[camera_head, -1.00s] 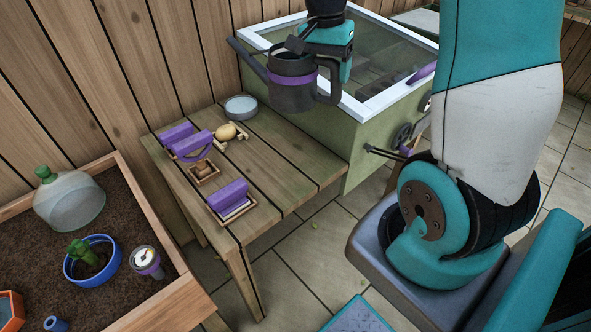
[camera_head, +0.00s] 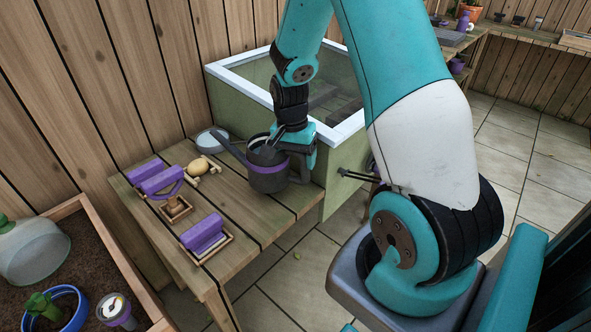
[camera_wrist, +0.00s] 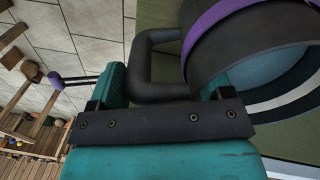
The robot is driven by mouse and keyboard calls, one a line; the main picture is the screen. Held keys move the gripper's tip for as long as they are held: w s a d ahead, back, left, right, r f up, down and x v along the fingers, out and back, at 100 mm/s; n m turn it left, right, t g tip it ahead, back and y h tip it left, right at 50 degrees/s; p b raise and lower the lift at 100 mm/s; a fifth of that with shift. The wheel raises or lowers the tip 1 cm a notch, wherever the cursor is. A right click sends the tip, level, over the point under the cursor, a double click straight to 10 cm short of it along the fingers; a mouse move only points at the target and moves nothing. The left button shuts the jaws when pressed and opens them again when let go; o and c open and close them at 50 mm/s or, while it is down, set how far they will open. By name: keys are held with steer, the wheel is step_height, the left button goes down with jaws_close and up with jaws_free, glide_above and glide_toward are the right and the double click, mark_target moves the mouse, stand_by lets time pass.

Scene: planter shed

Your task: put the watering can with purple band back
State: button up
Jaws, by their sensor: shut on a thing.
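The dark grey watering can with a purple band (camera_head: 268,177) is upright at the back right part of the wooden bench, its long spout pointing left. It is close to the bench top; I cannot tell if its base touches. My gripper (camera_head: 302,165) is shut on its handle, on the can's right side. In the wrist view the can's banded body (camera_wrist: 255,40) is at the upper right, and the dark handle (camera_wrist: 153,65) lies between the fingers of my gripper (camera_wrist: 160,90).
The wooden bench (camera_head: 250,225) also carries a round grey dish (camera_head: 212,140), a yellowish round thing (camera_head: 203,166) and several purple-topped items (camera_head: 203,235). A green cold frame with a white rim (camera_head: 335,135) stands right behind the can. The bench's front right is clear.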

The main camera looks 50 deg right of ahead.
mark_target(296, 179)
steer(key=shift+f, duration=1.95)
steer(key=o, duration=1.7)
steer(key=r, duration=1.1)
steer(key=shift+w+a+r, duration=0.25)
steer(key=shift+w+r, duration=0.15)
steer(key=s+a+r+n+t+y, duration=0.15)
steer(key=a+r+n, duration=0.4)
steer(key=a, duration=0.55)
steer(key=s+a+r+n+y, duration=0.1)
steer(key=s+a+r+n, duration=0.1)
steer(key=s+a+n, duration=0.3)
steer(key=s+a+r+n+y, duration=0.1)
steer(key=s+a+r+n, duration=0.1)
steer(key=s+a+n, duration=0.3)
steer(key=s+a+r+n+y, duration=0.1)
steer(key=s+a+r+n, duration=0.1)
steer(key=s+a+n, duration=0.3)
steer(key=shift+s+a+r+g, duration=0.2)
steer(key=shift+s+a, duration=0.15)
steer(key=shift+a, duration=0.15)
steer(key=shift+s+a+r+g, duration=0.15)
steer(key=shift+s+a, duration=0.2)
steer(key=shift+a, duration=0.1)
